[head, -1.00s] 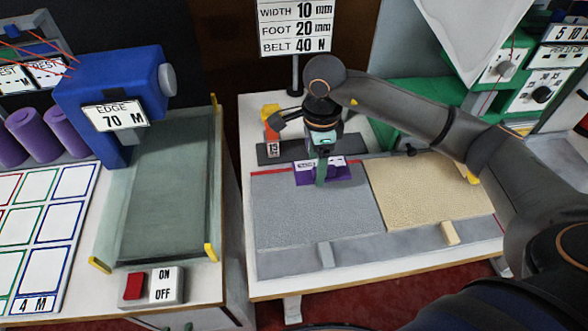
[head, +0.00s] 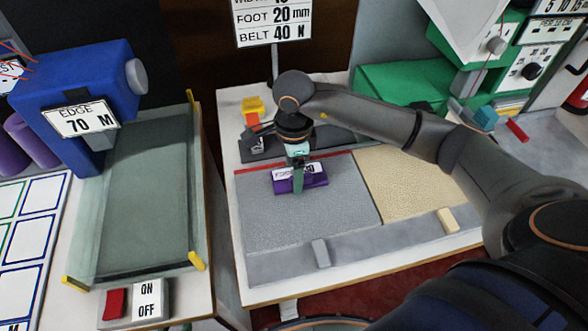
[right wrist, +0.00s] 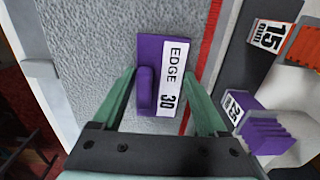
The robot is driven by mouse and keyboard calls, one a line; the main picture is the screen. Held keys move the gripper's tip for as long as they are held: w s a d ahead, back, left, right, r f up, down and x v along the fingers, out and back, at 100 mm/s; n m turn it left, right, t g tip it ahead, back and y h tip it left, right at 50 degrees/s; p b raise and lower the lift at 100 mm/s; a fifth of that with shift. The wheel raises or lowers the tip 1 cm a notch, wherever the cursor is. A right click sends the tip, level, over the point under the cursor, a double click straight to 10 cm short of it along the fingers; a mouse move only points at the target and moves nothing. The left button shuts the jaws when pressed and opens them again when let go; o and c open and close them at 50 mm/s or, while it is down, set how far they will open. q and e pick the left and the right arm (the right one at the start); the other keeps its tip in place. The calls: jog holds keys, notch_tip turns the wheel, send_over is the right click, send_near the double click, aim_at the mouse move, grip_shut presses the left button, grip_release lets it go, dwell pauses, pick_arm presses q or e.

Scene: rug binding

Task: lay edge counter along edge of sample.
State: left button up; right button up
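The edge counter is a purple block with a white label reading EDGE 30 (right wrist: 172,76) and a raised purple grip. It appears to lie on the grey textured sample (head: 330,207), just in front of the red strip (head: 250,167) along the sample's back edge. In the right wrist view the counter's labelled side runs nearly along the strip (right wrist: 208,45), slightly angled, with a narrow grey gap. My right gripper (right wrist: 160,85) is over the counter, fingers apart on both sides of the grip and apparently not touching it. My left gripper is out of view.
A beige sample (head: 415,192) lies right of the grey one. A grey bar (head: 370,240) runs along the front. Behind the strip are a dark tray, another purple block (right wrist: 262,125) and an orange block (right wrist: 304,45). A glass-topped machine (head: 150,200) stands left.

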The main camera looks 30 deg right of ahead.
jog(key=o, duration=0.3)
jog(key=shift+o, duration=0.2)
notch_tip(320, 180, up, 12)
jog(key=shift+r+p, duration=0.25)
jog(key=shift+p, duration=0.1)
dwell(1.5)
